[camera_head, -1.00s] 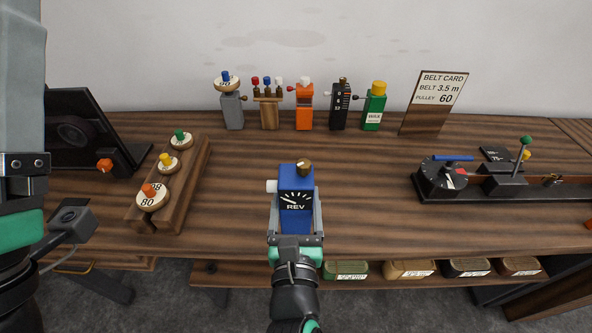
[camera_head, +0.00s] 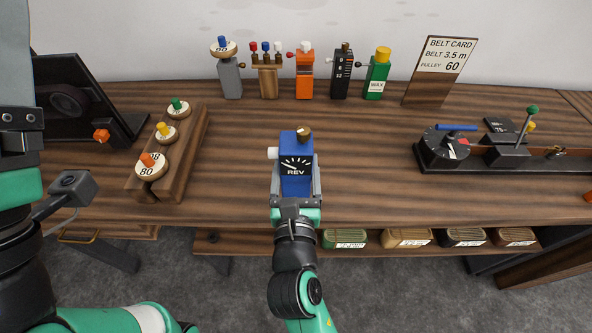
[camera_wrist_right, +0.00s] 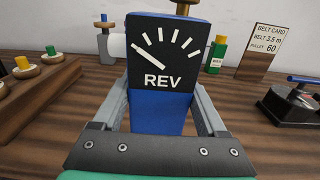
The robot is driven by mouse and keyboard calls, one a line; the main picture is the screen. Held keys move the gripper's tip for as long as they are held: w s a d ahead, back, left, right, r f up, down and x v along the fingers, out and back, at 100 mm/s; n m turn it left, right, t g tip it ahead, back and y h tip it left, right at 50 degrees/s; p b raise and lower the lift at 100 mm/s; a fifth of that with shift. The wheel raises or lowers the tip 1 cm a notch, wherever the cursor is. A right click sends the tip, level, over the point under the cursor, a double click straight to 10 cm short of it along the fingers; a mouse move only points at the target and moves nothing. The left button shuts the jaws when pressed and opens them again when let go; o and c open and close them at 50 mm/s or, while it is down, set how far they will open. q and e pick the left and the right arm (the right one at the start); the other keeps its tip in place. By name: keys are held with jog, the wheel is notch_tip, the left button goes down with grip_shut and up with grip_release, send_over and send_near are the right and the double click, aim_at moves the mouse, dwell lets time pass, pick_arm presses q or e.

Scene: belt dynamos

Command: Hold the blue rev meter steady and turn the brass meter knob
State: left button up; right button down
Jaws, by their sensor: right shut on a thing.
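The blue rev meter (camera_head: 296,183) is upright at the middle front of the table in the head view. Its black dial marked REV faces me, and the needle points to the upper left. The brass meter knob (camera_head: 304,132) is on its top, and a white button or plug sticks out of its left side. My right gripper (camera_head: 296,190) is shut on the meter, one finger on each side. The right wrist view shows the meter (camera_wrist_right: 160,75) filling the space between the fingers. My left arm is at the left edge; its gripper fingers are not in view.
A wooden stand with numbered pulleys (camera_head: 187,165) is on the left. Several small devices, among them an orange one (camera_head: 304,75), line the back near the wall. A belt card (camera_head: 441,70) stands at back right, and a black dynamo rig (camera_head: 500,165) is at right.

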jog(key=w+f+b, duration=0.2)
jog(key=w+b, duration=0.1)
jog(key=w+f+b, duration=0.6)
jog(key=shift+w, duration=0.2)
jog(key=shift+w+f+b, duration=0.25)
jog(key=shift+w+b, duration=0.05)
jog(key=shift+b, duration=0.1)
jog(key=shift+w+f, duration=0.1)
jog(key=shift+w, duration=0.2)
jog(key=shift+f, duration=0.35)
jog(key=shift+f+b, duration=0.2)
jog(key=shift+b, duration=0.1)
jog(key=shift+p, duration=0.3)
dwell(0.4)
jog(key=shift+f, duration=0.25)
